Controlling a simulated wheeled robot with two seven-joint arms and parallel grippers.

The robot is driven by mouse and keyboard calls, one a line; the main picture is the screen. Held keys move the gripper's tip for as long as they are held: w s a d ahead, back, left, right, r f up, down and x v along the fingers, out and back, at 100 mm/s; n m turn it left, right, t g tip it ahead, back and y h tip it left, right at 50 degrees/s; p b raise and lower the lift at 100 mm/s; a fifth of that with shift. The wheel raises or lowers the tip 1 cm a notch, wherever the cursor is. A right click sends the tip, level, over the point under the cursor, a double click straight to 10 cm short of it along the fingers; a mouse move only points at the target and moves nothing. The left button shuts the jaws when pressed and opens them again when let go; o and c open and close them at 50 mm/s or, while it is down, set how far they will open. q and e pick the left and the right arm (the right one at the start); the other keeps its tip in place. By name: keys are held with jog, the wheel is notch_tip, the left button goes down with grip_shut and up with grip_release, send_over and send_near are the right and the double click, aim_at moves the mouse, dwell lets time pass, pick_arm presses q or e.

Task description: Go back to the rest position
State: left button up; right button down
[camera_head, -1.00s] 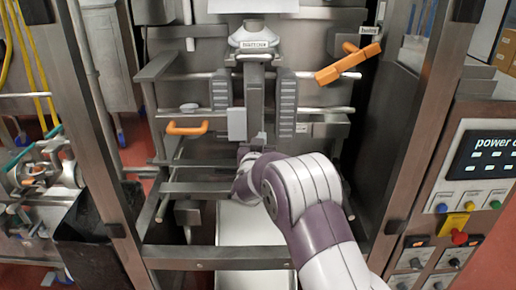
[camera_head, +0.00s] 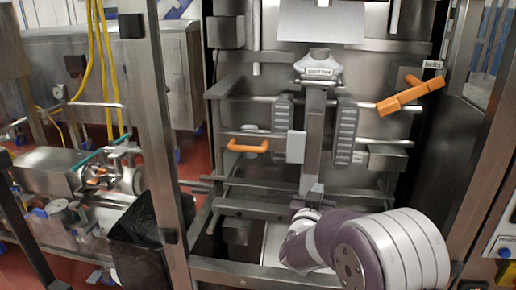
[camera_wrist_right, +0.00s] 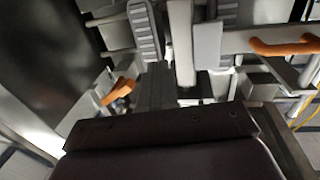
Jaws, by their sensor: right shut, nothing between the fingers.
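My right gripper (camera_head: 313,188) is small and partly hidden by my own white and purple arm in the head view. It is shut and empty, in front of the lower middle of the bagger, below the grey central column (camera_head: 316,130). I cannot tell whether it touches the machine. In the right wrist view its dark body fills the bottom, with the grey fingers (camera_wrist_right: 155,88) pointing at the machine. My left gripper is out of view.
An orange handle (camera_head: 248,146) sits left of the column and an orange lever (camera_head: 410,95) right of it. Steel frame posts (camera_head: 155,120) flank the opening. A black bin (camera_head: 140,245) stands at the left, and a control panel (camera_head: 505,225) at the right edge.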

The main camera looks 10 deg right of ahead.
jog(key=s+a+f+n+g+y+p, duration=0.1)
jog(key=s+a+f+n+g+y, duration=0.3)
jog(key=a+f+y, duration=0.6)
jog(key=s+f+n+g+p, duration=0.2)
jog(key=s+g, duration=0.7)
jog(key=s, duration=1.2)
jog(key=shift+s+f+n+g+p, duration=0.2)
jog(key=shift+s+n+g+p, duration=0.15)
jog(key=shift+p, duration=0.7)
